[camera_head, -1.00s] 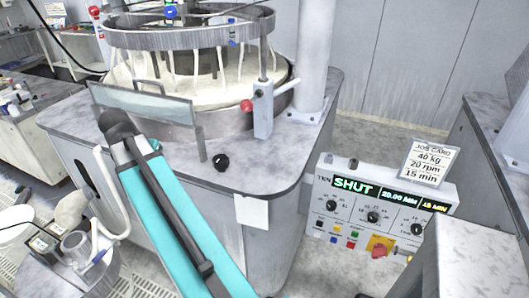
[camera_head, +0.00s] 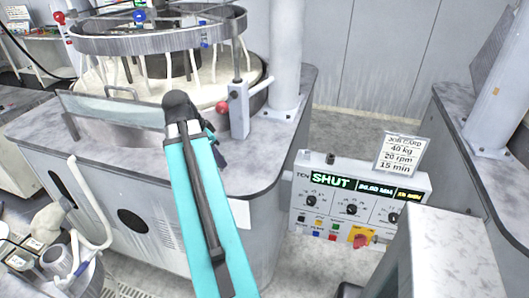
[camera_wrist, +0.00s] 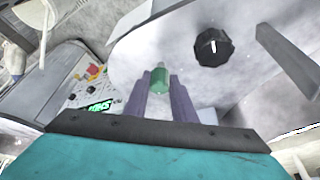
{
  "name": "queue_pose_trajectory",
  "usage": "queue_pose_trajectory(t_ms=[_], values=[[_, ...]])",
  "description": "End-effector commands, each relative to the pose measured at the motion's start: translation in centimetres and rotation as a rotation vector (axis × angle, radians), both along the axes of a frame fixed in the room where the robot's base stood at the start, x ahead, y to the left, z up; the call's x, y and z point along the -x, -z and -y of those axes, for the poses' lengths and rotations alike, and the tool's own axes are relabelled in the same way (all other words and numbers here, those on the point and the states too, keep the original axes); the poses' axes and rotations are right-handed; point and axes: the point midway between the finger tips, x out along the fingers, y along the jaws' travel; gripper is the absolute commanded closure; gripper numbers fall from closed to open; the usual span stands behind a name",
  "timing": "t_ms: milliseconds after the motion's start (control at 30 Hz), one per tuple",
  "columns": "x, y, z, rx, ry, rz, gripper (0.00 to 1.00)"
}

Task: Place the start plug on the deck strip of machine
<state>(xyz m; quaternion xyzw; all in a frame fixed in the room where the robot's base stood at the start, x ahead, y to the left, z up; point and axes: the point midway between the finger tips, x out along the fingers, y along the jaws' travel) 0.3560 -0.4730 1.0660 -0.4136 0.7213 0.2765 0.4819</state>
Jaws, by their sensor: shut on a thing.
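A green plug (camera_wrist: 159,81) with a pale tip, which I take as the start plug, is between the two purple fingers of my gripper (camera_wrist: 160,84) in the wrist view. The gripper is shut on it. The grey marbled deck strip (camera_head: 255,178) runs along the front of the machine; it also fills the upper wrist view (camera_wrist: 165,52). The plug appears over or close to this deck; the gap cannot be told. In the head view my gripper (camera_head: 217,150) is a dark shape partly behind my teal arm, and the plug is hidden.
A black knob (camera_wrist: 212,47) sits on the deck, right of the plug in the wrist view. A post with a red ball (camera_head: 222,107) and a clear guard (camera_head: 110,115) stand behind the deck's front strip. The control box (camera_head: 350,205) reading SHUT stands to the right.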

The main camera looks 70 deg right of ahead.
Motion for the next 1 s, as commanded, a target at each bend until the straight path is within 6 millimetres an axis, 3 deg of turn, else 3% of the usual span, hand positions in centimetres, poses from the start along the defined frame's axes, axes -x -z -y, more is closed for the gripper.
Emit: queue_pose_trajectory(t_ms=[200, 433, 600, 1000], values=[[5.1, -0.6, 2.7, 0.0, 0.104, 0.0, 0.99], [9.0, -1.0, 4.3, 0.0, 0.181, 0.0, 0.99], [10.0, -1.0, 4.7, 0.0, 0.2, 0.0, 0.99], [10.0, -1.1, 4.9, 0.0, 0.2, 0.0, 0.99]])
